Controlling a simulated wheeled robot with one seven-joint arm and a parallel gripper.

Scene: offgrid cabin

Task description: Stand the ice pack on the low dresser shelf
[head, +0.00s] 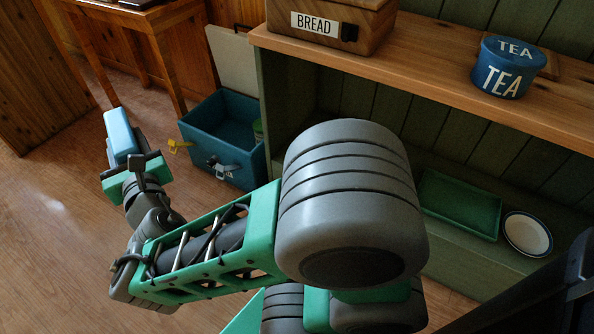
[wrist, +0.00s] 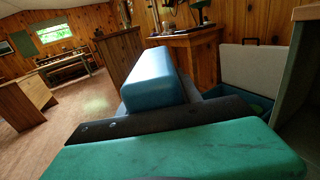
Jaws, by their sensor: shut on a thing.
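The ice pack (head: 120,135) is a light blue block with rounded edges. My gripper (head: 130,163) is shut on it at the left of the head view, out over the wood floor. The ice pack also shows close up in the wrist view (wrist: 153,80), beyond the dark and green parts of my gripper. The dresser's low shelf (head: 463,250) is a green board at the right of the head view, under the wooden top. My arm hides its left part. My gripper and the ice pack are well to the left of it.
A green tray (head: 459,204) and a white bowl with a dark rim (head: 527,235) stand on the low shelf. The wooden top (head: 430,75) carries a bread box (head: 330,22) and a blue tea tin (head: 508,68). An open blue cooler (head: 222,135) stands on the floor left of the dresser.

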